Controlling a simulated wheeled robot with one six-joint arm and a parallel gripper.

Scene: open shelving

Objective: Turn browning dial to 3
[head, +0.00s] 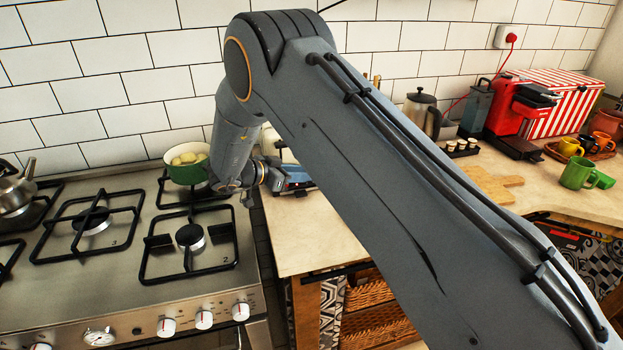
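No browning dial can be made out; my arm covers much of the middle of the view. A pale cream appliance (285,150), perhaps a toaster, shows in part behind my wrist at the back of the counter, left of my upper arm. My gripper (296,184) is small and dark beside the lower front of this pale thing, over the counter's left end. Whether it touches anything, and whether its fingers are open or shut, cannot be seen.
A gas stove (130,275) with a green pot (187,162) and front knobs (204,319) lies left. On the counter (305,230) are a kettle (422,110), a red coffee machine (515,112), a cutting board (492,184) and a green mug (577,174). The counter's front left is clear.

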